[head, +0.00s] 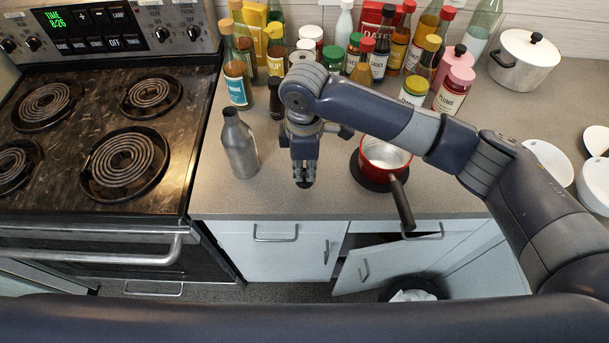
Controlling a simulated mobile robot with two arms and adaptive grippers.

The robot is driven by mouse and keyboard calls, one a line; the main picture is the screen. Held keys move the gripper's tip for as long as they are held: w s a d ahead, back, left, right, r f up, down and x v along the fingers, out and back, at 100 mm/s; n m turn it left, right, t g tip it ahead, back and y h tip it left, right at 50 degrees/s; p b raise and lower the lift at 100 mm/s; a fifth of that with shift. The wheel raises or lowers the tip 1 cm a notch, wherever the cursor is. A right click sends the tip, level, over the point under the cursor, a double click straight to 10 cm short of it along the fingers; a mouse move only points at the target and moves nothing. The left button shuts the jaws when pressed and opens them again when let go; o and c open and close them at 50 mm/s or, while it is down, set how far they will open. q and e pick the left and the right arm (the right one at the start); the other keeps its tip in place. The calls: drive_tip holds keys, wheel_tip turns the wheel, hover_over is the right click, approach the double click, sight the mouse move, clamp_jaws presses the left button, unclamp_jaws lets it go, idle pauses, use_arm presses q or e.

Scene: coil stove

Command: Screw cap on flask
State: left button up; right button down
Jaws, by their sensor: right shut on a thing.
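The grey metal flask (241,148) stands upright on the counter, just right of the stove. Its narrow neck points up, and the opening is too small to make out clearly. My right gripper (304,172) points down over the counter, to the right of the flask and apart from it. It is shut on a small dark piece, the cap (304,184), which shows only at the fingertips and is mostly hidden by the fingers. My left gripper is not in view.
The coil stove (95,130) is at left. Several bottles and jars (380,50) crowd the counter's back. A red saucepan (384,157) stands right of my gripper, its handle over the front edge. A white pot (522,60) and bowls (548,160) are at right. A cabinet door (375,265) is ajar.

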drive_tip(key=s+a+r+b, duration=0.1)
drive_tip(key=s+r+b, duration=0.1)
drive_tip(key=s, duration=1.4)
drive_tip(key=shift+b, duration=0.6)
drive_tip(key=shift+a, duration=0.1)
